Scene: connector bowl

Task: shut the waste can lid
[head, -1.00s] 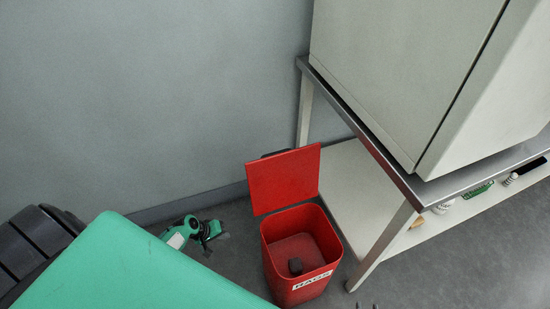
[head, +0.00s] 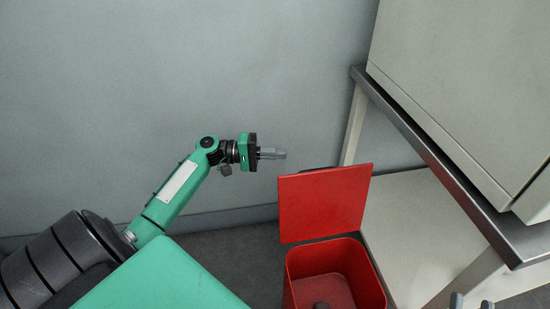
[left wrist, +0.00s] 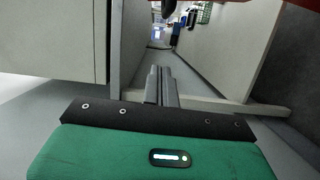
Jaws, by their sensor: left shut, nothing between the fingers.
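The red waste can (head: 378,291) stands on the floor, its near part cut off by the lower picture edge. Its red lid (head: 325,203) is open, standing up at the can's far side, with a dark piece at its top edge. My right gripper (head: 471,301) shows only two separated fingertips at the bottom edge.
A metal-topped table (head: 440,143) with a lower shelf (head: 415,225) stands right of the can, with a large pale cabinet (head: 450,70) on it. A grey wall (head: 150,90) is behind. In the left wrist view, a red edge (left wrist: 303,4) shows at the upper right.

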